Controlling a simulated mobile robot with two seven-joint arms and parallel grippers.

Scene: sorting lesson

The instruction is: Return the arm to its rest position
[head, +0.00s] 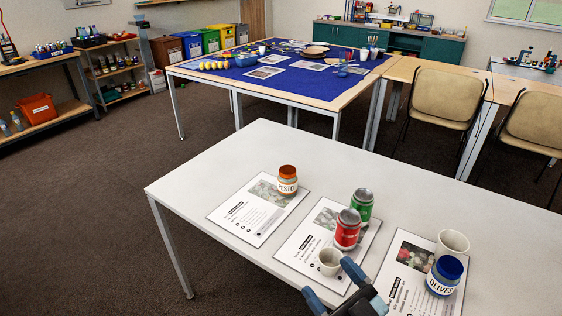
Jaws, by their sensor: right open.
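My right gripper (331,283) is at the bottom of the head view, over the front part of the white table (240,160). Its two blue fingers are spread apart with nothing held between them. A small white cup (329,262) stands just beyond the fingertips on the middle printed sheet (298,244). I cannot tell how far the fingers are from the cup. A red can (347,231) and a green can (362,205) stand upright behind that cup. My left gripper is not in view.
The table's left and far parts are clear. Chairs (447,97) stand beyond.

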